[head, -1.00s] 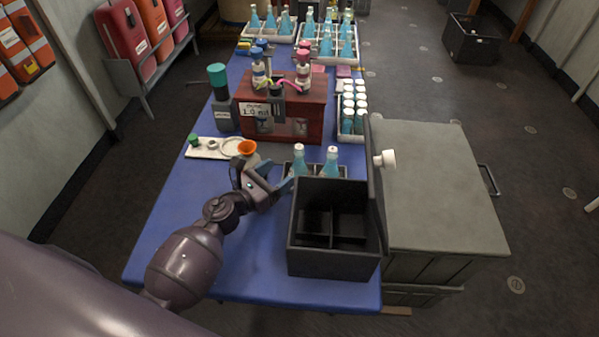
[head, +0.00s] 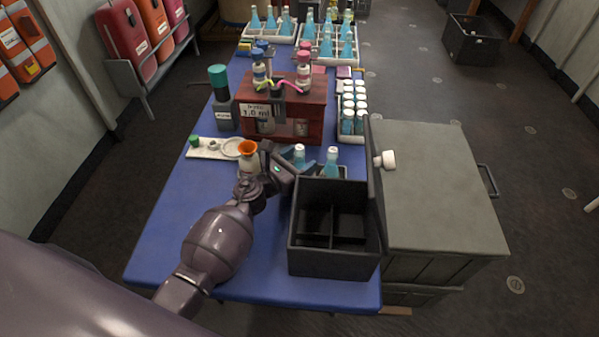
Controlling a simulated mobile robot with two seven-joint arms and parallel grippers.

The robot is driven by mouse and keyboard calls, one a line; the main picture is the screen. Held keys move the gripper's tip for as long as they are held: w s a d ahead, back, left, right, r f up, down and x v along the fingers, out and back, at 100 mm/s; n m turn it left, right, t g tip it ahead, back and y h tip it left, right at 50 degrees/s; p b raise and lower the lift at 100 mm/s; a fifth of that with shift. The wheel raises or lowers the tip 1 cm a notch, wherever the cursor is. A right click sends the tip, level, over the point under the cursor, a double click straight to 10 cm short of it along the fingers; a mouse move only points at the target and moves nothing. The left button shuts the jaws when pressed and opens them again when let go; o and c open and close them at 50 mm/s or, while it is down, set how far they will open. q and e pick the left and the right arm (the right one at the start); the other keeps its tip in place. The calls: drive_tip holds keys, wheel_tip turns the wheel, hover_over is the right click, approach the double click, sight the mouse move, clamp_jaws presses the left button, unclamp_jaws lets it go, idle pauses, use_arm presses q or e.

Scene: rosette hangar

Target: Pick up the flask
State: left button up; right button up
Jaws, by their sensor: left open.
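Two blue flasks with white caps stand in a small rack behind the black divided box. The left flask (head: 299,157) is partly hidden by my gripper, and the right flask (head: 331,163) shows its upper part. My left gripper (head: 291,165) is open, with its jaws right by the left flask; I cannot tell whether they touch it. A pale bottle with an orange funnel (head: 247,160) stands just left of my gripper, its lower part hidden by my arm. My right gripper is out of view.
The black divided box (head: 330,262) stands empty at the table's front right. A red-brown dispenser (head: 309,115) is behind the flasks. A rack of white-capped vials (head: 345,130) and trays of blue flasks (head: 330,55) stand farther back. The blue table (head: 165,235) is clear at front left.

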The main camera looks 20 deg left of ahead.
use_arm(q)
drive_tip(key=c, duration=1.1)
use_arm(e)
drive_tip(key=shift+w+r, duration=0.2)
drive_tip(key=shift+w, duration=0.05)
use_arm(q)
drive_tip(key=shift+r, duration=0.15)
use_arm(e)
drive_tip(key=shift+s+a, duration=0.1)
